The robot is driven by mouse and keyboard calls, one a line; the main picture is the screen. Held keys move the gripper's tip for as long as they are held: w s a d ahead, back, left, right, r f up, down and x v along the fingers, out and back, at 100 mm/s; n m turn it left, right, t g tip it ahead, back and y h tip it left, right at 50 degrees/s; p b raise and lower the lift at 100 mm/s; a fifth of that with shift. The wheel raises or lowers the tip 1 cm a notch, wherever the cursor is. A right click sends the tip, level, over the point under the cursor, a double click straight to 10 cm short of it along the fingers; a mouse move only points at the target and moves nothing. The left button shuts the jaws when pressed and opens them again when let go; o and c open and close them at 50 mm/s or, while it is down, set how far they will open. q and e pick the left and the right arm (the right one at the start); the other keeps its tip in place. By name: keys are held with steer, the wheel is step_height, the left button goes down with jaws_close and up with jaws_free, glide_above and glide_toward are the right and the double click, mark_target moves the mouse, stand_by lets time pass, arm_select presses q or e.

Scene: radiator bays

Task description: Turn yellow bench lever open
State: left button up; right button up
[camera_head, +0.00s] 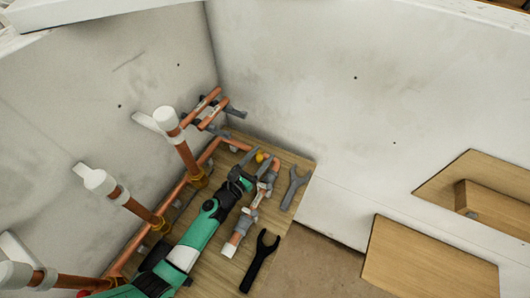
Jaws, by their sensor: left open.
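The yellow lever (260,156) is a small yellow spot on the wooden bench (300,217), at the copper pipework near its back. My left gripper (261,163) reaches in from the lower left on its green arm. Its grey fingers are open, one on each side of the lever's place, and no object shows held in them. Whether the fingers touch the lever, and how the lever is turned, I cannot tell. The gripper hides part of the pipe fitting (245,222) beneath it. My right gripper is not in view.
A grey open-ended wrench (293,187) and a black one (261,259) lie on the bench. Several copper pipes with white caps (165,119) stand along the left wall. Wooden panels (422,262) are at the right. The floor between is clear.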

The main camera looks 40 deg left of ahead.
arm_select(q)
steer(key=shift+w+a, duration=0.15)
steer(key=shift+w, duration=1)
jaws_close()
